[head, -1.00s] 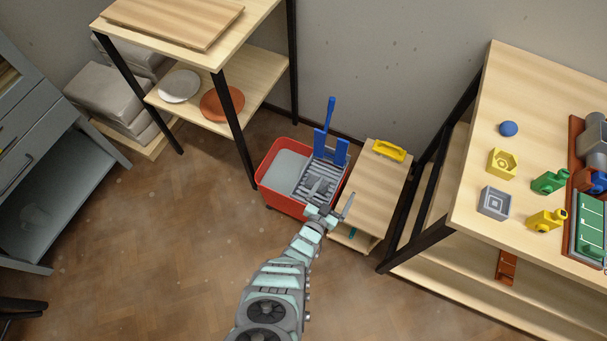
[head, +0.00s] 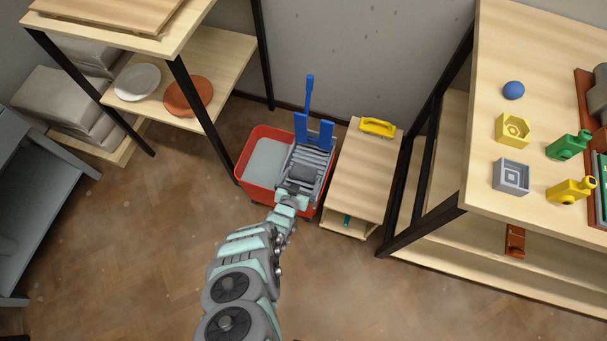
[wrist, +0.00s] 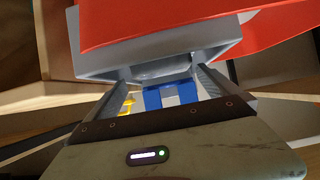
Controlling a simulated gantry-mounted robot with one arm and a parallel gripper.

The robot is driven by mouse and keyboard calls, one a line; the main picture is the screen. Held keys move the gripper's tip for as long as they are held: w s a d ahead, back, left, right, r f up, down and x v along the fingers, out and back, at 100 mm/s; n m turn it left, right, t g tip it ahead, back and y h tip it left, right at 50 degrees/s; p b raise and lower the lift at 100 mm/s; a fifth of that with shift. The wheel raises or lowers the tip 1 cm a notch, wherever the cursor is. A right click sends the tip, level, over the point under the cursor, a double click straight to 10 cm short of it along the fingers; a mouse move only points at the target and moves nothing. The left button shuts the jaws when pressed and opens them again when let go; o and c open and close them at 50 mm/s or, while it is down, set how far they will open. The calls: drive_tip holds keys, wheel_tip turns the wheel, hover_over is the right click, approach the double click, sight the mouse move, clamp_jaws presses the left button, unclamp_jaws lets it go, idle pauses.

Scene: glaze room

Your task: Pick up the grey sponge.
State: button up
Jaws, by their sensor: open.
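I cannot clearly make out a grey sponge in either view. A dark grey block-like shape (head: 304,172) shows on the ribbed grey wringer (head: 302,153) of the red bucket (head: 251,184), but I cannot tell whether it is the sponge or part of my gripper. In the wrist view, my gripper (wrist: 163,78) is open, its two fingers apart close to a grey tray-like part (wrist: 100,58) below the red bucket wall (wrist: 180,22). A blue part (wrist: 155,98) shows between the fingers.
A small wooden bench (head: 362,175) with a yellow-handled tool (head: 378,127) stands right of the bucket. A blue handle (head: 309,93) rises behind the wringer. The right table holds a grey square block (head: 511,176) and a blue ball (head: 513,90). Floor in front is clear.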

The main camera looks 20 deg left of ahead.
sight(302, 175)
drive_tip(key=w+f+b, duration=0.1)
drive_tip(key=b, duration=0.1)
drive_tip(key=w+f+b, duration=0.2)
drive_tip(key=shift+w+a+f, duration=0.1)
drive_tip(key=shift+w+a, duration=0.15)
drive_tip(key=shift+a, duration=0.15)
drive_tip(key=shift+w+b, duration=0.3)
drive_tip(key=shift+c, duration=0.3)
drive_tip(key=c, duration=1.2)
